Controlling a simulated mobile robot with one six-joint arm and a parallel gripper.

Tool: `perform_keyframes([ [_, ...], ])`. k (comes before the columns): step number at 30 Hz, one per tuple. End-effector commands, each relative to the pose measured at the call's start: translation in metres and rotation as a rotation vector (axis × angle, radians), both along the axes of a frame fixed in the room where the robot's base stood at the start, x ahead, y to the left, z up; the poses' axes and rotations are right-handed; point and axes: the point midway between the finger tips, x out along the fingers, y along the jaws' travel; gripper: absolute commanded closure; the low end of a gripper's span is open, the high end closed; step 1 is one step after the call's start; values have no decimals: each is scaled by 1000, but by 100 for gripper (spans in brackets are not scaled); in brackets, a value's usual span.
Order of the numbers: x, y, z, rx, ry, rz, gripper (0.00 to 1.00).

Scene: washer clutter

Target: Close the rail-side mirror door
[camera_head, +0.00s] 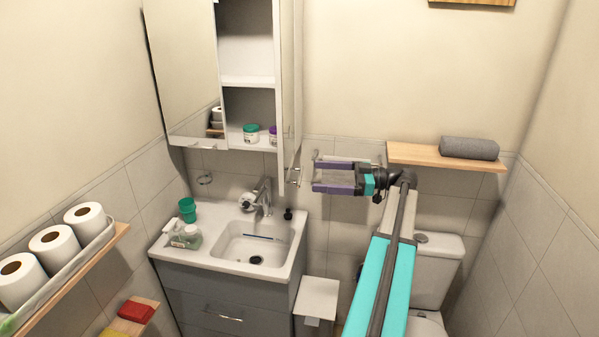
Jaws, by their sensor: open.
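The mirror cabinet (248,80) hangs above the sink. Its right mirror door (291,80) stands swung open toward me, seen almost edge-on, with a small handle (295,175) at its lower end. This looks like the rail-side door; a thin bar, partly hidden behind my gripper, shows on the wall to its right. The left mirror door (183,70) looks shut. My gripper (316,176) is open and appears empty, its fingers pointing left. In the picture it is just right of the open door's lower end. I cannot tell the depth gap between them.
Jars (251,133) stand on the cabinet's bottom shelf. Below are the sink (255,245), a faucet (263,196) and a green cup (187,210). A wooden shelf (420,155) with a grey towel (469,148) is right of my gripper, above the toilet (432,270).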

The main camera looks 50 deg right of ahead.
Motion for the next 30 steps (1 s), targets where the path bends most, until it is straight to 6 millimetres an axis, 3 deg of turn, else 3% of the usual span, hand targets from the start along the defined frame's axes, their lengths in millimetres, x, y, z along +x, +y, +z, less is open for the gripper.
perform_keyframes([
  [15,51,40,1,0,0,1,0],
  [29,57,44,0,0,0,0,0],
  [30,57,44,0,0,0,0,5],
])
